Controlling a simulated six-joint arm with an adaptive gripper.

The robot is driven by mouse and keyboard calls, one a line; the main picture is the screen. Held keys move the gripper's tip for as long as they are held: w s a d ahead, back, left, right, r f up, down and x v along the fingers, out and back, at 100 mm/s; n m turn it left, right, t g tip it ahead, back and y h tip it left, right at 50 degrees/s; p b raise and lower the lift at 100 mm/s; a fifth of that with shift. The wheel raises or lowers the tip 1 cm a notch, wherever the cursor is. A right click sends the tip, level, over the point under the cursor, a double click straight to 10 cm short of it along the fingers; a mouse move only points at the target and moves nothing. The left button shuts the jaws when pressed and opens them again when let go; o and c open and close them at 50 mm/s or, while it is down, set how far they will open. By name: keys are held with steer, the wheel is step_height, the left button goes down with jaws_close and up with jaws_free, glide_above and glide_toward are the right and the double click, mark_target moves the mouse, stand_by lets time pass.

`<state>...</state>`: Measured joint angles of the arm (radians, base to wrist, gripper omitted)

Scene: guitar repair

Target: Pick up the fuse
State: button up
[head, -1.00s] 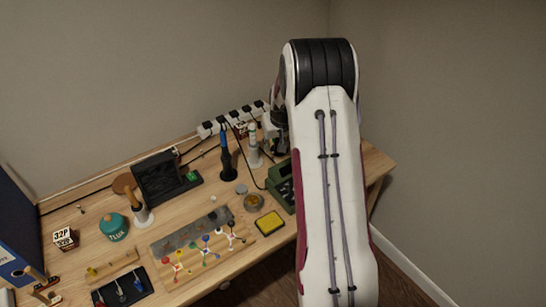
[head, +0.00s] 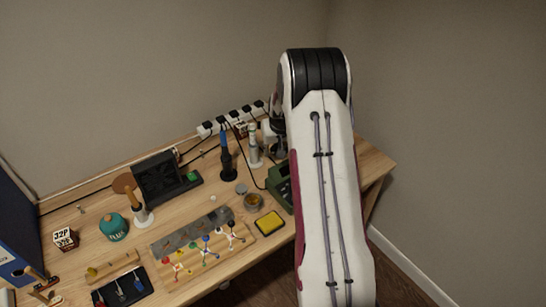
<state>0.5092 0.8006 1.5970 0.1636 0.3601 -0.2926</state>
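I cannot make out a fuse anywhere in the head view; it may be too small to see or hidden behind my arm. My arm covers the right part of the workbench (head: 376,168). Only a small white and dark part of its far end shows beside the arm, near the power strip's right end. My gripper's fingers cannot be made out there, nor whether they hold anything.
The power strip (head: 232,121) with black plugs lies along the back. A green device (head: 281,184), a yellow sponge-like block (head: 269,223), a round tin (head: 254,202) and a blue-and-black upright tool (head: 227,160) crowd the area left of my arm. Bare wood shows at the right corner.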

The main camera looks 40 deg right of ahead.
mark_target(273, 154)
steer(key=shift+x, duration=2)
steer(key=shift+d, duration=0.1)
jaws_close()
